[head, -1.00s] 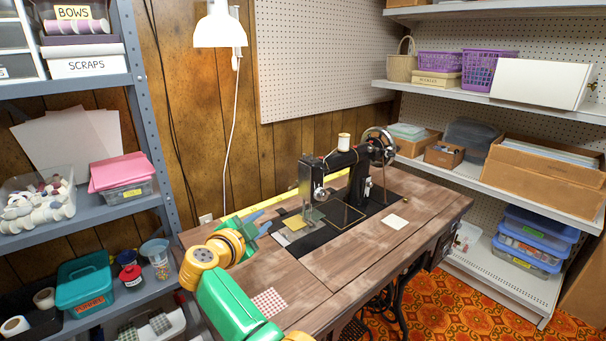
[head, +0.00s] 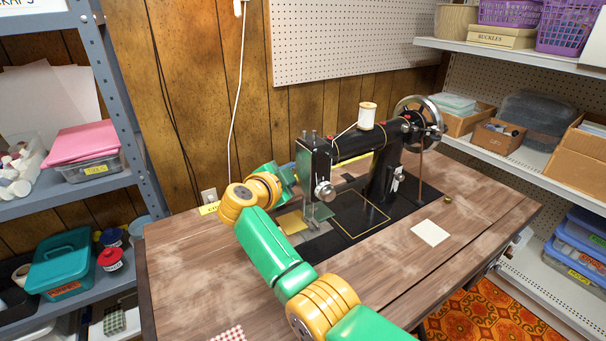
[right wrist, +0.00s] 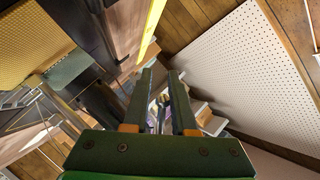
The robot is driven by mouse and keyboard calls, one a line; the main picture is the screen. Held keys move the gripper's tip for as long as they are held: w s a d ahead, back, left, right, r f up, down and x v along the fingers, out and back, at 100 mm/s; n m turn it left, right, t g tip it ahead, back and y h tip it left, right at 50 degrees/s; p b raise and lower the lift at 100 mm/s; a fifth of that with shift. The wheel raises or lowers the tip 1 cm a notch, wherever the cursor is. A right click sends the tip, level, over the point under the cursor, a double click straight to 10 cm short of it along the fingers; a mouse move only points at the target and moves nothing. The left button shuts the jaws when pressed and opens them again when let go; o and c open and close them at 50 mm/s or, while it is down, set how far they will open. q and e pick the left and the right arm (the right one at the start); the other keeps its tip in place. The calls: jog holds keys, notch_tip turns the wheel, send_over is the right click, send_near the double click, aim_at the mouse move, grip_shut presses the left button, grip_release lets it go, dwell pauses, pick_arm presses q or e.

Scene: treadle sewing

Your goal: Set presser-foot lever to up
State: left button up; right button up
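The black sewing machine (head: 385,180) stands on the wooden treadle table, with its head and needle end (head: 318,165) at the left of its arm. The presser-foot lever cannot be made out; the far side of the head is hidden in the head view. My right arm reaches in from the bottom right, and its gripper (head: 287,178) is just left of and behind the machine head, its fingertips partly hidden. In the right wrist view, the two fingers (right wrist: 160,85) stand apart, with no held thing clearly visible between them. My left gripper is not in view.
A white square (head: 430,233) lies on the table (head: 390,285) at right. A yellow strip (right wrist: 152,28) runs along the table's back. Shelves stand on both sides.

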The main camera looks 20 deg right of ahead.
jog(key=shift+s+a+r, duration=0.15)
jog(key=shift+s+r, duration=0.05)
jog(key=shift+r, duration=0.05)
grip_shut()
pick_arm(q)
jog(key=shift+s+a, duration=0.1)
